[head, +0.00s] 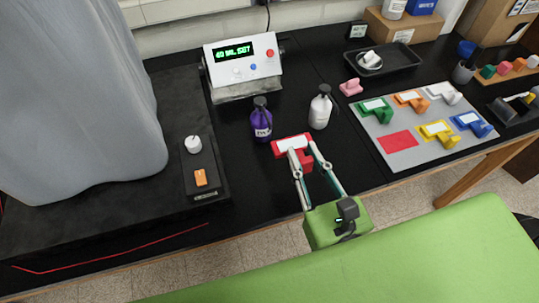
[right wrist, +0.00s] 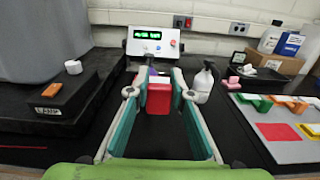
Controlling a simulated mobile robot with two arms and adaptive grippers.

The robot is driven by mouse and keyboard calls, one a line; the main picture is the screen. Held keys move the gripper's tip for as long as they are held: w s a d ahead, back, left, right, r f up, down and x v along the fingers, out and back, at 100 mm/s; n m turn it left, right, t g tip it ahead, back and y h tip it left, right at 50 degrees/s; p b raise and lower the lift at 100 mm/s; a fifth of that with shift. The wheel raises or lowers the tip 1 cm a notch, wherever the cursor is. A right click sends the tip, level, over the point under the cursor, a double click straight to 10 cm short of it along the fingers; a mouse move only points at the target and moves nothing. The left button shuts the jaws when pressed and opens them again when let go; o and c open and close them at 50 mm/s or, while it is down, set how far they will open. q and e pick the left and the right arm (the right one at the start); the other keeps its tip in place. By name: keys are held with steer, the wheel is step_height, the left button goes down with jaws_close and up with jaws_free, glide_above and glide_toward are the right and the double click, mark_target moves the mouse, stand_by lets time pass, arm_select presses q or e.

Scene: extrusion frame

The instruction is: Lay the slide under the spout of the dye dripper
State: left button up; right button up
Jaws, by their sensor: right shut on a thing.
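The slide appears to be the red block (head: 278,147) with a white patch on top; it also shows in the right wrist view (right wrist: 159,97). My right gripper (head: 301,152) is shut on it, with one finger at each side. A purple bottle (head: 261,123) with a black pump top and white lettering, seemingly the dye dripper, stands just beyond the slide. In the right wrist view the slide hides most of this bottle. Whether the slide touches the table or lies under the spout, I cannot tell. My left gripper is out of view.
A white pump bottle (head: 320,111) stands just right of the purple one. A white box with a green display (head: 243,60) is behind. The grey board (head: 408,150) at right carries several coloured pieces and a bare red patch. Black table is clear between gripper and board.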

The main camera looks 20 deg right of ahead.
mark_target(285, 146)
steer(key=w, duration=0.1)
steer(key=w+a+f+b, duration=0.1)
steer(key=shift+w+f, duration=0.15)
steer(key=shift+w, duration=0.2)
steer(key=w, duration=0.2)
steer(key=w+a+f, duration=0.1)
steer(key=shift+w+f+p, duration=0.1)
steer(key=shift+w+p, duration=0.05)
steer(key=shift+p, duration=0.25)
steer(key=w+f, duration=0.1)
steer(key=w+f+b, duration=0.1)
steer(key=f, duration=0.1)
steer(key=w+a+f, duration=0.1)
steer(key=f, duration=0.1)
steer(key=shift+w+f, duration=0.15)
steer(key=shift+w, duration=0.2)
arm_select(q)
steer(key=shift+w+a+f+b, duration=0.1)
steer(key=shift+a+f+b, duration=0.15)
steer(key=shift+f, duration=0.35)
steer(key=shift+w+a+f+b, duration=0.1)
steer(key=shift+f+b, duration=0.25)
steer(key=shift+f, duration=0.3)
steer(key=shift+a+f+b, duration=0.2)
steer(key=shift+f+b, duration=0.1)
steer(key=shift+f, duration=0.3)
arm_select(e)
steer(key=shift+w+f, duration=0.2)
steer(key=shift+f, duration=1.55)
